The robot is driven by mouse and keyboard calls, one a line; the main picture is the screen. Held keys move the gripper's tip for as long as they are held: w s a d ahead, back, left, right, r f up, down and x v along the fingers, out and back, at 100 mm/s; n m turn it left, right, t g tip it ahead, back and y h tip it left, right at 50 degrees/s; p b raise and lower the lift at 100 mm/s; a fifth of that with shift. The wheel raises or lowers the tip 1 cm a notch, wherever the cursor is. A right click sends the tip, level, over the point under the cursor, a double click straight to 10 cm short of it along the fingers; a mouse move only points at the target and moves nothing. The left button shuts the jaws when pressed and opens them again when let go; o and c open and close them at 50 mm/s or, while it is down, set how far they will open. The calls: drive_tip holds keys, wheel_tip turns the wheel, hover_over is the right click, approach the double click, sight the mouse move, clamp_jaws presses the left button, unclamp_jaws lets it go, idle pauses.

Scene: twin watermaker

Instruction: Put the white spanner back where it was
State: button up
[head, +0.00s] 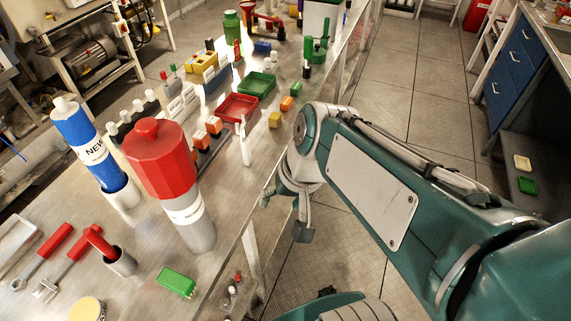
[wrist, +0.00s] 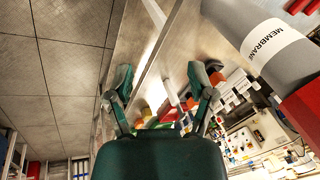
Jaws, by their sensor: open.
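A slender white object (head: 246,145) stands upright near the table's right edge, beside the red tray; it may be the white spanner, but its shape is too small to be sure. In the wrist view a pale narrow piece (wrist: 168,78) shows between the fingers, probably the same object. My gripper (head: 284,215) is open beside the table's right edge, nearer the camera than the white object. In the wrist view the two fingers of my gripper (wrist: 160,75) are spread apart, with nothing visibly clamped.
A red-capped grey cylinder (head: 190,215) and a blue bottle (head: 85,145) stand tall on the table (head: 130,245). Red (head: 238,107) and green (head: 257,85) trays lie farther back. Red-handled tools (head: 75,255) lie front left. Open floor (head: 430,90) is to the right.

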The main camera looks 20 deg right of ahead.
drive_tip(key=r+n+t+h, duration=0.1)
drive_tip(key=s+d+r+n+t+h, duration=0.1)
drive_tip(key=d+r+n+t, duration=0.1)
drive_tip(key=r, duration=0.1)
drive_tip(key=shift+s+r+h, duration=0.1)
drive_tip(key=shift+s+h, duration=0.25)
drive_tip(key=shift+h, duration=0.05)
idle(0.9)
